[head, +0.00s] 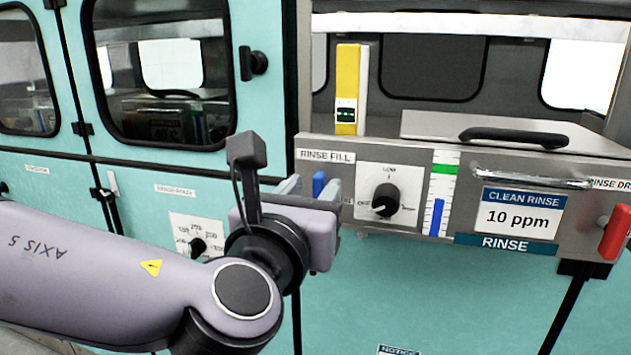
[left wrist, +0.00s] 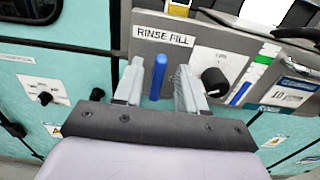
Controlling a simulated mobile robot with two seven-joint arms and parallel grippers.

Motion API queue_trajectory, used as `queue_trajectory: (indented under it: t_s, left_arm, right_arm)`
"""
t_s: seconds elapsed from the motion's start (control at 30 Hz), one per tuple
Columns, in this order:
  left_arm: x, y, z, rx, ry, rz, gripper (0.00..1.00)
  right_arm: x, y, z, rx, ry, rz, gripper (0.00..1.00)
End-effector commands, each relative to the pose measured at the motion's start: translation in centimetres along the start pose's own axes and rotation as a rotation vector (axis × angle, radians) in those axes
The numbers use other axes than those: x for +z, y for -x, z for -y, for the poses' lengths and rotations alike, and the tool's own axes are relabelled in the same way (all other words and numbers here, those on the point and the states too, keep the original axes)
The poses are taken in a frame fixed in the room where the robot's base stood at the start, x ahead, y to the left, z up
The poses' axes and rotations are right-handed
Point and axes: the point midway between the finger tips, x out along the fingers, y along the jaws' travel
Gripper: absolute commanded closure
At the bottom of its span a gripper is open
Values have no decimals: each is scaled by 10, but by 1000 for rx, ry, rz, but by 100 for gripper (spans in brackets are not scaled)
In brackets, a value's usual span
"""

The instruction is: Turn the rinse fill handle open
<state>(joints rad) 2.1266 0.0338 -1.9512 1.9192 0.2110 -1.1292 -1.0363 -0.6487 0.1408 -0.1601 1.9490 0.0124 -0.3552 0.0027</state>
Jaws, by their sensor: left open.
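The rinse fill handle is a blue upright lever (head: 319,184) under the RINSE FILL label (head: 326,156). In the left wrist view the blue handle (left wrist: 158,76) stands upright between the two fingers. My left gripper (left wrist: 158,85) is open, with one grey finger on each side of the handle and visible gaps to both. In the head view the left gripper (head: 308,187) is at the handle and its wrist hides the handle's lower part. My right gripper is not in view.
A black knob (head: 386,199) sits right of the handle, beside a level gauge (head: 438,200). Further right are a 10 ppm display (head: 519,219) and a red handle (head: 614,232). A lid with a black grip (head: 513,137) lies above. Teal cabinet doors stand left.

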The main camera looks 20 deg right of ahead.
Motion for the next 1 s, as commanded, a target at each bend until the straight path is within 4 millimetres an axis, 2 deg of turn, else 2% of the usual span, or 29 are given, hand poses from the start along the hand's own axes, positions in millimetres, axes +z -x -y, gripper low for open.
queue_trajectory:
  t_s: [0.2, 0.53, 0.6, 0.67, 1.0]
  left_arm:
    - [0, -16, 0, -1, 0, 0, 60]
    - [0, -18, 0, -2, 0, 0, 60]
    - [0, -18, 0, -2, 0, 0, 82]
    - [0, -18, 0, -2, 1, 0, 100]
    - [-2, -18, -1, -1, 24, -1, 100]
  right_arm:
    - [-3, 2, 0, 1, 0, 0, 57]
    - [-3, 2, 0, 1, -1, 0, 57]
    - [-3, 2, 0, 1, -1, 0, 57]
    - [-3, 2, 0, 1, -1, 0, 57]
    - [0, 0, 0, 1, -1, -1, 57]
